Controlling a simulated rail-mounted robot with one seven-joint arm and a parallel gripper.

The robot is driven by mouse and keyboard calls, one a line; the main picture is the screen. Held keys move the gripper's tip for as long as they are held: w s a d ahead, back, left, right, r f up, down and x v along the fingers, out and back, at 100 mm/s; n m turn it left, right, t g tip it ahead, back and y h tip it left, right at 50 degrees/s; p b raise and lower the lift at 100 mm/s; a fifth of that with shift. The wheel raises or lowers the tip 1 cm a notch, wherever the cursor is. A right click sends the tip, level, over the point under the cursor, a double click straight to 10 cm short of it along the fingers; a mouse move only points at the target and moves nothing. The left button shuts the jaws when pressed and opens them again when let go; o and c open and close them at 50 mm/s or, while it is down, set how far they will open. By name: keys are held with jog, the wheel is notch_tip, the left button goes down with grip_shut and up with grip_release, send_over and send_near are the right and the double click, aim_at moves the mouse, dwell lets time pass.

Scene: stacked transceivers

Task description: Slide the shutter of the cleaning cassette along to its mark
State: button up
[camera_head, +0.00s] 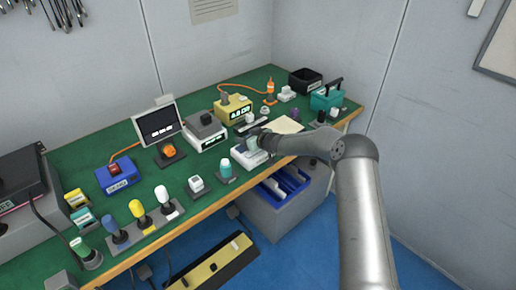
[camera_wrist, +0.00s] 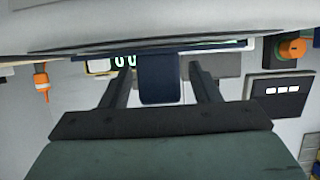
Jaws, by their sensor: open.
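The cleaning cassette appears to be the white box (camera_head: 246,157) near the front edge of the green bench, in the head view. My gripper (camera_head: 254,143) is right over it and hides much of its top. In the wrist view my gripper (camera_wrist: 160,88) has its two dark fingers spread apart. A dark blue block (camera_wrist: 158,80), possibly the shutter, shows between them, with gaps visible on both sides. Whether a finger touches it is unclear. A pale surface (camera_wrist: 150,22) crosses the top of the wrist view. The mark cannot be made out.
The green bench (camera_head: 112,208) is crowded. A teal-capped bottle (camera_head: 226,169) and small white block (camera_head: 197,184) stand left of the cassette. A grey boxed display (camera_head: 206,132) and yellow meter (camera_head: 233,110) stand behind. A paper sheet (camera_head: 288,125) lies to the right.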

jog(key=shift+d+r, duration=0.1)
jog(key=shift+v, duration=3.4)
jog(key=shift+s+r, duration=0.1)
jog(key=shift+r, duration=0.05)
jog(key=s+d+r+m+g+h, duration=0.2)
jog(key=s+d+r+h, duration=0.35)
jog(key=s+d, duration=0.45)
jog(key=s+d+r+m+g+h, duration=0.1)
jog(key=s+d+r+m+h, duration=0.3)
jog(key=s+d+r, duration=0.55)
jog(key=s+d+f+m+g, duration=0.1)
jog(key=s+g, duration=0.5)
jog(key=s, duration=2.4)
jog(key=shift+s+d+f+m, duration=0.2)
jog(key=shift+s+m, duration=0.05)
jog(key=shift+m, duration=0.65)
